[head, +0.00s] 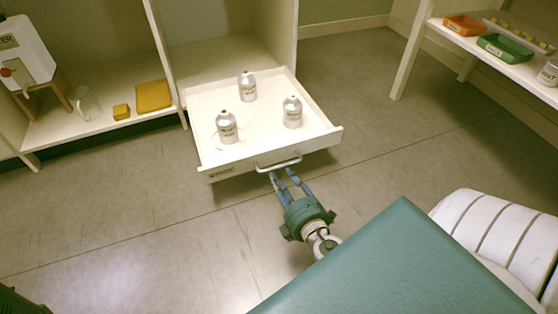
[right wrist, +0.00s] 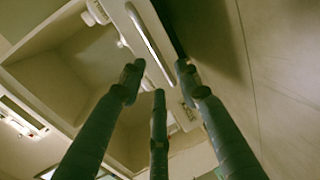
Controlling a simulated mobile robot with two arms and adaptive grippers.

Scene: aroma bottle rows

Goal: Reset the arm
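My right gripper (head: 282,176) has blue-grey fingers and a green body, and it sits just in front of the pulled-out drawer (head: 318,141). Its fingers are spread apart, with the tips close to the drawer's pale handle (head: 278,163). In the right wrist view the spread fingers of the gripper (right wrist: 158,82) show with nothing held between them. The handle (right wrist: 150,42) lies beyond the fingertips there; I cannot tell if any finger touches it. My left gripper is not in view.
A shelf at left has a dispenser (head: 25,55), a glass jug (head: 88,104) and a yellow block (head: 153,96). A right table carries an orange tray (head: 464,27) and green tray (head: 503,49). Floor around the gripper is clear.

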